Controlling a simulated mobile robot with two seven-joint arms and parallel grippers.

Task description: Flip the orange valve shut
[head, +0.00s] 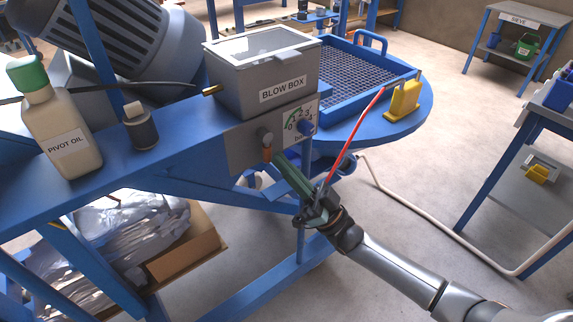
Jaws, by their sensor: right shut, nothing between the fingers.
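The orange valve (267,154) shows as a small orange handle hanging below a round grey fitting on the panel under the blow box (263,85). My right gripper (280,161) comes in from the lower right, with its long dark green fingers shut and empty. Its tips are just right of the orange handle; I cannot tell whether they touch it. My left gripper is not in view.
A red tube (352,135) rises close behind my right gripper towards a yellow block (403,100). A pivot oil bottle (57,125) and a dark canister (140,128) stand left on the blue beam.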

